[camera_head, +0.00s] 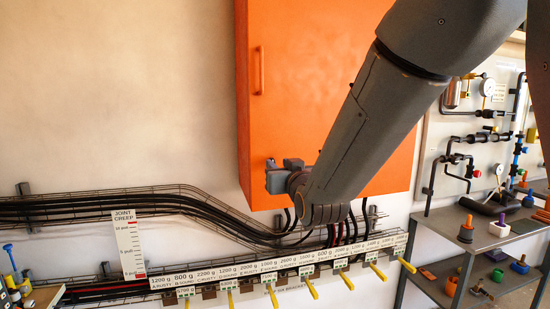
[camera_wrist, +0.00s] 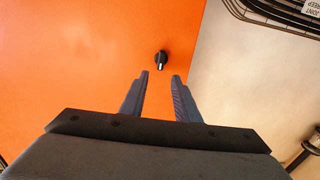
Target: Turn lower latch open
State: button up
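The lower latch is a small black knob with a white mark (camera_wrist: 161,60) on the orange cabinet door (camera_head: 300,90). In the wrist view it lies just beyond my fingertips, roughly centred between them, with the white mark pointing toward the gripper. My gripper (camera_wrist: 160,77) is open and empty, its two fingers apart, and no contact with the knob shows. In the head view my gripper (camera_head: 277,178) is at the lower left part of the door. A small knob-like part shows at its upper edge there, but I cannot tell whether it is the latch.
An orange handle (camera_head: 258,70) stands on the door above the gripper. Black cables in a wire tray (camera_head: 150,205) run below the cabinet. A row of labelled plates with yellow levers (camera_head: 307,288) is lower. A grey shelf (camera_head: 480,240) and pipework stand at the right.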

aim_at(273, 159)
jog(key=shift+p+x, duration=0.9)
jog(key=shift+x, duration=1.65)
grip_shut()
